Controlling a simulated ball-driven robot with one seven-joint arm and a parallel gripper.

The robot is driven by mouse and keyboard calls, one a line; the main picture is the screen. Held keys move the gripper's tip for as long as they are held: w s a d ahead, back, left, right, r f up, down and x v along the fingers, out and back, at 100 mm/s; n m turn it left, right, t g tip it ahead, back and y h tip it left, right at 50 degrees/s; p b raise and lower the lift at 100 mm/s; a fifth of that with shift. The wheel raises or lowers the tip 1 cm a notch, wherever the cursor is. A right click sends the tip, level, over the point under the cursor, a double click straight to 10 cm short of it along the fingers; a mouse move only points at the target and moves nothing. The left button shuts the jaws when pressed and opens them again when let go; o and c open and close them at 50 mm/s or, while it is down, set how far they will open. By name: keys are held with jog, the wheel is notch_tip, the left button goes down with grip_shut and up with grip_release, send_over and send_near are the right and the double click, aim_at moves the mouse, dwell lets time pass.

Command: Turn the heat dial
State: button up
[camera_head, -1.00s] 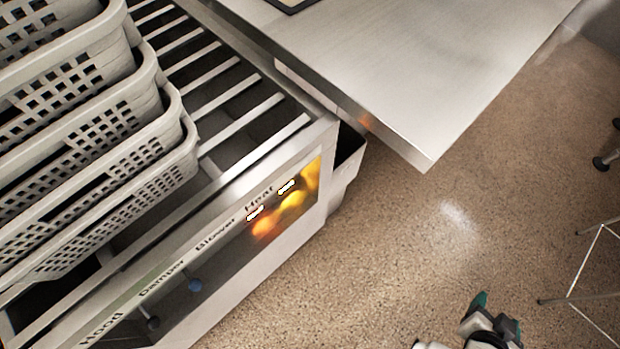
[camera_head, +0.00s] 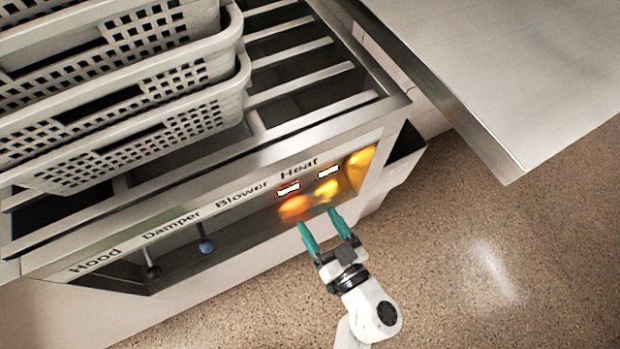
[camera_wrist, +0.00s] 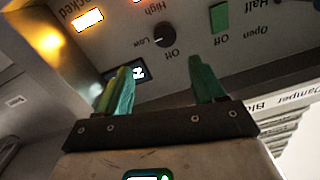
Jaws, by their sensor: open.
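The heat section lies under the printed word "Heat" (camera_head: 299,168) on the slanted front panel of the steel unit, where the recess glows orange and yellow. My gripper (camera_head: 318,219) has green fingers, spread apart and empty, pointing at the lower part of this section. In the wrist view, a black round dial (camera_wrist: 165,38) with "Low", "High" and "Off" around it shows between and beyond the fingertips of my gripper (camera_wrist: 161,67). The fingers look apart from the dial, but the gap is hard to judge. The dial is not distinct in the head view.
A blue knob (camera_head: 206,246) and a black knob (camera_head: 153,270) sit further left on the panel. Stacked perforated baskets (camera_head: 120,160) rest on the slatted top. A steel table (camera_head: 520,80) juts out at right. Floor in front is open.

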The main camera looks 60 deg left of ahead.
aim_at(291, 183)
jog(key=shift+g, duration=0.3)
jog(key=a+b, duration=0.3)
jog(key=a, duration=0.8)
jog(key=shift+s+b, duration=0.15)
jog(key=shift+b, duration=0.15)
jog(key=c, duration=1.1)
